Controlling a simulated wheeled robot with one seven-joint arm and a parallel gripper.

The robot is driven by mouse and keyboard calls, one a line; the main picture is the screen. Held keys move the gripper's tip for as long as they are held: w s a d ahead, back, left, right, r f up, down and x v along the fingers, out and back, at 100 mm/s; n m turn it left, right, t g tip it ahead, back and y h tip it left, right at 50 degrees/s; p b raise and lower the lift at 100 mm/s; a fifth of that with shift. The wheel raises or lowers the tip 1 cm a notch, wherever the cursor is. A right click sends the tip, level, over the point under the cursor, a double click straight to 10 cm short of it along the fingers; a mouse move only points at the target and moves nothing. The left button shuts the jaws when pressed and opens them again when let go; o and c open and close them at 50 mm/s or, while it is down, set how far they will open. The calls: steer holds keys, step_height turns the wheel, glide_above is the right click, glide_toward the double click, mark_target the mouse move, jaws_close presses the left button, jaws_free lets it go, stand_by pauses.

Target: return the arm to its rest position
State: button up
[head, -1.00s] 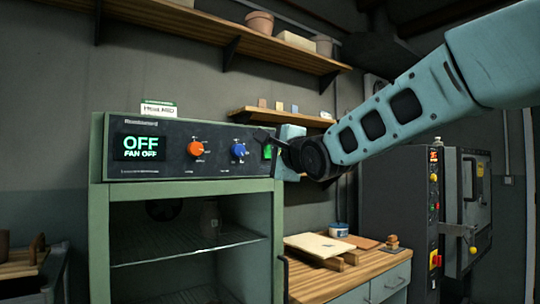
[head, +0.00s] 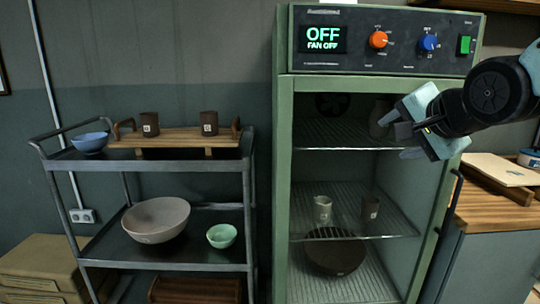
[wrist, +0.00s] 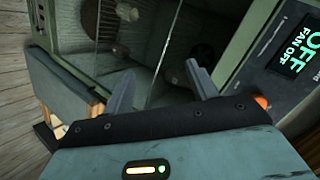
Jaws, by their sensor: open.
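My gripper (head: 393,122) is open and empty in the head view. It is in front of the upper right part of the green drying cabinet (head: 284,180), below the control panel, with its fingers pointing left. My dark wrist and pale blue arm come in from the right edge. In the wrist view, the two grey fingers of my gripper (wrist: 160,82) stand apart with nothing between them. Behind them are the cabinet's open front and wire shelves (wrist: 120,45). The cabinet's display (head: 323,38) reads OFF and FAN OFF.
Cups (head: 322,209) and a dark bowl (head: 336,258) stand inside the cabinet. A cart (head: 245,165) at left carries a board with two dark cups, and several bowls. A wooden-topped counter (head: 490,212) is at right. Open space lies between gripper and cart.

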steer(key=s+a+f+n+g+y, duration=0.1)
steer(key=s+a+f+n+g, duration=0.5)
steer(key=s+f, duration=0.25)
steer(key=s+a+f+n+g, duration=0.1)
steer(key=s+f+n+g, duration=0.1)
steer(key=s, duration=0.4)
steer(key=s+a+f+n+g+h+p, duration=0.1)
steer(key=s+a+f+n+g, duration=0.1)
steer(key=s+f+n, duration=0.2)
steer(key=s+a+f+n+g+p, duration=0.1)
steer(key=s+f+n+g, duration=0.1)
steer(key=s+n, duration=0.4)
steer(key=shift+s+a+f+n+h, duration=0.35)
steer(key=shift+s+f, duration=0.45)
steer(key=shift+s, duration=0.45)
